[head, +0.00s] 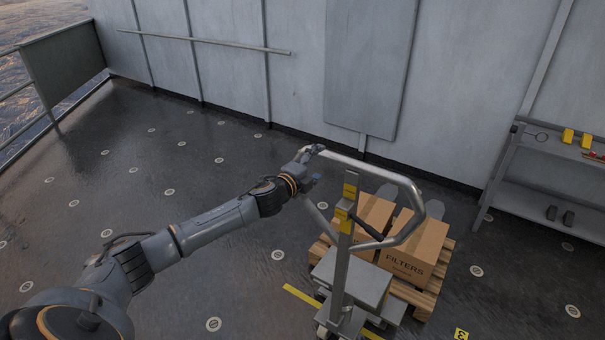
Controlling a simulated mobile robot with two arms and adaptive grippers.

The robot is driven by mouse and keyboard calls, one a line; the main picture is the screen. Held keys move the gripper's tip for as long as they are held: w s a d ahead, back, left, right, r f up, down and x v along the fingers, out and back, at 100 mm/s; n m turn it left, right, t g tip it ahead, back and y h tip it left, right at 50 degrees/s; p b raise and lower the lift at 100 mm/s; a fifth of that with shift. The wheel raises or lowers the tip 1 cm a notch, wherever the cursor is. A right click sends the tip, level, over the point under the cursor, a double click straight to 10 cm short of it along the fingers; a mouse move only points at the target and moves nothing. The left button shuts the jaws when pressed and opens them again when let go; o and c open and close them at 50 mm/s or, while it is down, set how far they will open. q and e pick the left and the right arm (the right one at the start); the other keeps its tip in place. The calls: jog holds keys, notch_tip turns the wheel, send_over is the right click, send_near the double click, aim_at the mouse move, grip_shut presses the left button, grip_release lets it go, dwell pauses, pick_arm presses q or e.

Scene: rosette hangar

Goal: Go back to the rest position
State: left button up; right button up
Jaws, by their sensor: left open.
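My left arm reaches in from the lower left. Its gripper (314,152) is at the upper left end of the handle (385,170) of a grey pallet truck, and from here I cannot tell whether it touches the bar. The fingers are small and partly overlap the bar; they do not look closed around it. The pallet truck (340,250) stands upright at lower centre right with yellow labels on its mast. My right gripper is not in view.
A wooden pallet (432,290) carries cardboard boxes (415,248), one marked FILTERS. A grey shelf (545,165) with yellow items stands at right. A railing (40,75) edges the far left. The dark floor (110,170) at left is clear.

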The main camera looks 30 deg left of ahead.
pick_arm(q)
jog(key=s+r, duration=0.1)
jog(key=s, duration=0.8)
